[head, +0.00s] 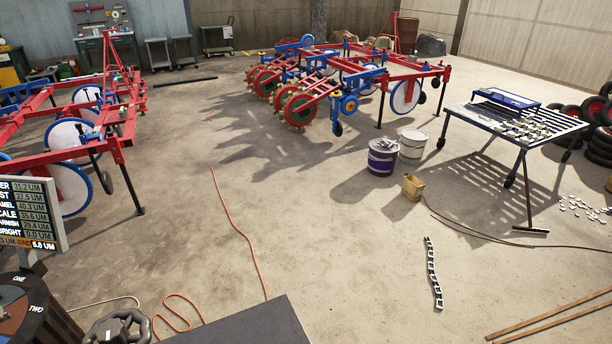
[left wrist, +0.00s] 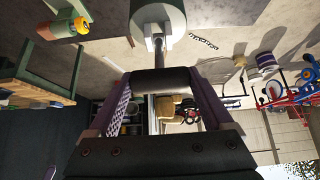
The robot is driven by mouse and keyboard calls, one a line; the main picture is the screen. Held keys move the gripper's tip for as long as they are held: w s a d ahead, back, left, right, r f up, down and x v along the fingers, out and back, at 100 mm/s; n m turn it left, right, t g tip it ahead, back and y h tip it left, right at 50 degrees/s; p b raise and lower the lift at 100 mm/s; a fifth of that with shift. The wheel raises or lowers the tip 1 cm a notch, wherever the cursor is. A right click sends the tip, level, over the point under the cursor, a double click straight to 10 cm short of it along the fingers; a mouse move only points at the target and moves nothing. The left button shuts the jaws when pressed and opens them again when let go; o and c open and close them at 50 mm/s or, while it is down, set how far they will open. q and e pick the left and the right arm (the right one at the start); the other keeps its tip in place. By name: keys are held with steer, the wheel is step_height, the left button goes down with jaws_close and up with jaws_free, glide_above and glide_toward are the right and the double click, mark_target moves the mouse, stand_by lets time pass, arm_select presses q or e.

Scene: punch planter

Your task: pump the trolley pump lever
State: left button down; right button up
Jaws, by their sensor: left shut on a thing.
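My left gripper (left wrist: 163,88) shows in the left wrist view, with a purple-padded finger at each side. It is shut on the black crosswise grip of the pump lever (left wrist: 165,81). A thin metal rod (left wrist: 158,46) runs from the grip to a pale green cylinder (left wrist: 157,14) at the top edge, which looks like part of the trolley pump. The rest of the pump is cut off. Neither gripper nor the lever can be made out in the head view, and my right gripper is not in view.
A black handwheel (head: 118,327), a dark flat top (head: 245,325) and a readout board (head: 30,215) fill the near left. Red-blue farm machines (head: 340,85) stand behind. A purple bucket (head: 382,157) and a slatted table (head: 515,125) stand right. Centre floor is mostly clear, with an orange cord (head: 240,230).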

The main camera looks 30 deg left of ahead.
arm_select(q)
steer(key=shift+s+a+f, duration=0.35)
steer(key=shift+s+f, duration=0.05)
steer(key=shift+c, duration=1.1)
jaws_free()
steer(key=shift+o, duration=0.7)
steer(key=shift+s, duration=0.1)
steer(key=shift+o, duration=0.4)
steer(key=p+v, duration=0.1)
steer(key=v, duration=0.9)
steer(key=shift+w+p, duration=0.2)
steer(key=shift+p, duration=0.15)
steer(key=shift+d, duration=0.15)
